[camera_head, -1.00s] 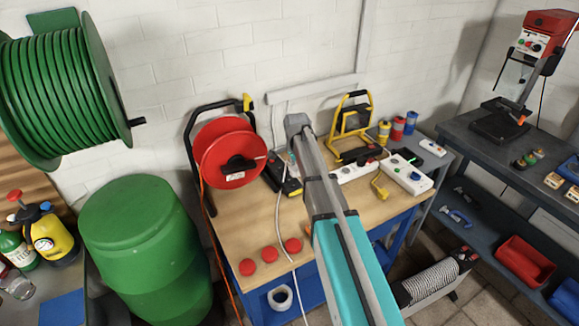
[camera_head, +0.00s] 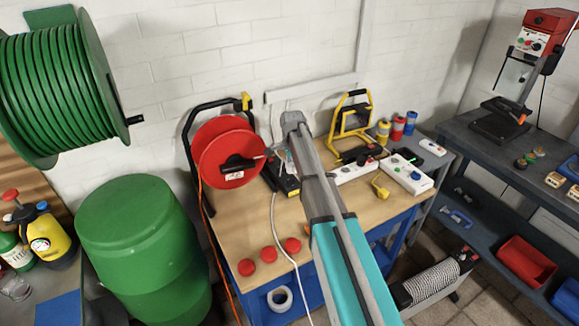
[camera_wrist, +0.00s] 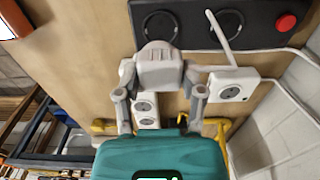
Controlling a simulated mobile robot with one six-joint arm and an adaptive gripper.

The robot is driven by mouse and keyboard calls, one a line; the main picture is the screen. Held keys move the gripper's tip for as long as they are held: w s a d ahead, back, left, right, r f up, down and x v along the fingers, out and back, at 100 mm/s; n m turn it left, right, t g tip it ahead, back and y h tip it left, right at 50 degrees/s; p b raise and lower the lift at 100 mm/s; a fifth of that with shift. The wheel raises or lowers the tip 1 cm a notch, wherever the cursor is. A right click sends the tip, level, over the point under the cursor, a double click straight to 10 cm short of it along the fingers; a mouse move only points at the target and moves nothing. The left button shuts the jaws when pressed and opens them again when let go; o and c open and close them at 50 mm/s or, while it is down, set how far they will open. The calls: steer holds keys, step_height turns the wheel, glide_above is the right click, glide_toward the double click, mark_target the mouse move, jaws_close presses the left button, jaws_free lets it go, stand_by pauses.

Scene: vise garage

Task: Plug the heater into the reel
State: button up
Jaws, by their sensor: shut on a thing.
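The reel (camera_head: 228,145) is a red drum on a black stand at the bench's back left, with a dark hub and orange cord. My gripper (camera_head: 283,160) is just right of it, small and partly hidden by my arm. In the wrist view my gripper (camera_wrist: 160,62) is shut; the held thing is mostly hidden, probably the white cord's plug. A white cord (camera_head: 279,232) runs from near my gripper over the bench's front edge. A ribbed white and black unit (camera_head: 435,282), which looks like the heater, stands low at right.
Two white power strips (camera_head: 404,174) and a yellow work lamp (camera_head: 350,125) stand right of my arm on the bench (camera_head: 232,220). Red round items (camera_head: 269,254) lie near its front edge. A green barrel (camera_head: 140,245) stands left. The bench's front left is fairly clear.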

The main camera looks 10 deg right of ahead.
mark_target(292, 181)
steer(key=shift+f+b, duration=2.2)
steer(key=shift+f, duration=0.2)
steer(key=shift+w, duration=0.1)
stand_by(0.6)
steer(key=shift+f+b, duration=0.6)
stand_by(0.4)
steer(key=o, duration=1.1)
steer(key=shift+o, duration=0.2)
steer(key=shift+r, duration=0.1)
